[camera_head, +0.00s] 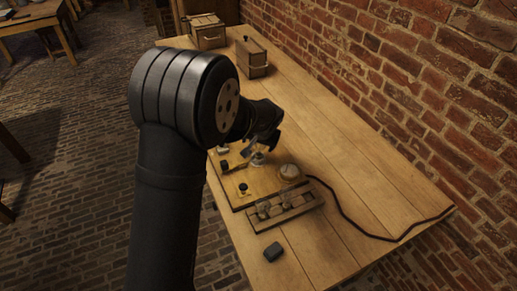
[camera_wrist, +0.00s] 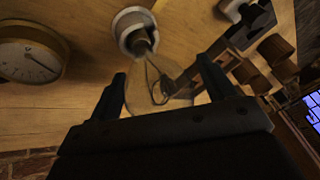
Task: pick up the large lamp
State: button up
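The large lamp is a clear glass bulb (camera_wrist: 162,90) with a dark filament, seated in a pale round socket (camera_wrist: 133,25) in the wrist view. My gripper (camera_wrist: 160,68) has its two dark fingers apart, one on each side of the glass. I cannot make out firm contact between fingers and glass. In the head view my gripper (camera_head: 265,146) is over the back part of a wooden board (camera_head: 232,193), just above the pale socket (camera_head: 258,159). The bulb itself is mostly hidden there by the gripper.
A round gauge (camera_head: 290,172) sits right of the socket; its dial (camera_wrist: 30,62) shows at left in the wrist view. A wooden rack (camera_head: 292,213) with small glass pieces, a dark block (camera_head: 273,252) and a black cable (camera_head: 365,232) are in front. Wooden boxes (camera_head: 252,58) stand behind.

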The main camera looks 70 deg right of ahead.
jog(key=c, duration=1)
